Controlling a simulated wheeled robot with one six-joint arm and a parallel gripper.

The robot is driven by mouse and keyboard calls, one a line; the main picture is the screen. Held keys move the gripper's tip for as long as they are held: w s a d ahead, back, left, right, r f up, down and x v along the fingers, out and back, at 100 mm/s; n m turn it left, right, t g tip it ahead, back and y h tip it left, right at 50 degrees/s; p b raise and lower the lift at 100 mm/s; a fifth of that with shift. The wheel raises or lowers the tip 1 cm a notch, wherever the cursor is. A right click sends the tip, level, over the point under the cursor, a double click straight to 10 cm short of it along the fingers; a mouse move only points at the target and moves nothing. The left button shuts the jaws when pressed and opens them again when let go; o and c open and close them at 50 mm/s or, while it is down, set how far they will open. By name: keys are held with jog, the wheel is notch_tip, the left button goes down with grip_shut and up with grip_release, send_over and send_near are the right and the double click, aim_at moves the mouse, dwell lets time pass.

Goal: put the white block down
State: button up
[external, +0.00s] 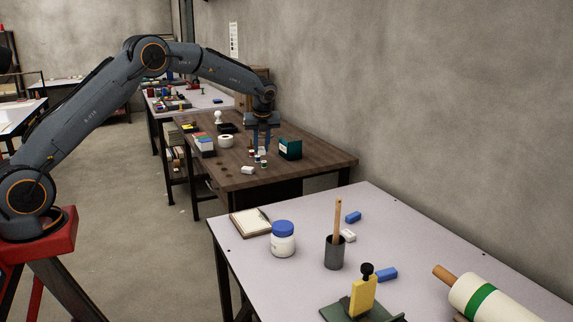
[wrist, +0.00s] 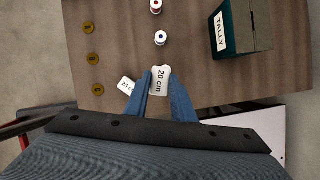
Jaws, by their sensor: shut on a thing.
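My gripper (external: 262,152) is over the brown wooden table, fingers pointing down. In the wrist view its blue fingers (wrist: 161,92) are shut on a white block (wrist: 161,77) marked "20 cm", one finger on each side. The held block is mostly hidden by the fingers in the external view, and I cannot tell whether it touches the table. A second white block (wrist: 126,86), with a partly covered "24 cm" label, lies just left of the fingers; a white block also shows on the tabletop in the external view (external: 247,170).
The brown table (external: 310,161) also bears a dark green box (external: 290,149) marked "TALLY", two small spools (wrist: 159,38), several round brown discs (wrist: 89,57) and a white tape roll (external: 225,140). Bare wood lies right of the green box. A pale table (external: 420,240) stands in front.

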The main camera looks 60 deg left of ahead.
jog(key=s+a+r+m, duration=0.15)
jog(key=s+a, duration=0.25)
jog(key=a, duration=0.4)
jog(key=s+a+r, duration=0.2)
jog(key=s+a, duration=0.1)
jog(key=a, duration=0.6)
jog(key=shift+s+a+f+p, duration=0.15)
jog(key=shift+f+p, duration=0.2)
jog(key=shift+f, duration=2.2)
jog(key=shift+a+f+p, duration=0.1)
jog(key=shift+f+p, duration=0.25)
jog(key=shift+f, duration=2.2)
jog(key=o, duration=1)
jog(key=shift+f, duration=0.1)
jog(key=v, duration=0.4)
jog(key=b+v, duration=0.1)
jog(key=v, duration=0.7)
jog(key=shift+s+a, duration=0.1)
jog(key=shift+s, duration=0.2)
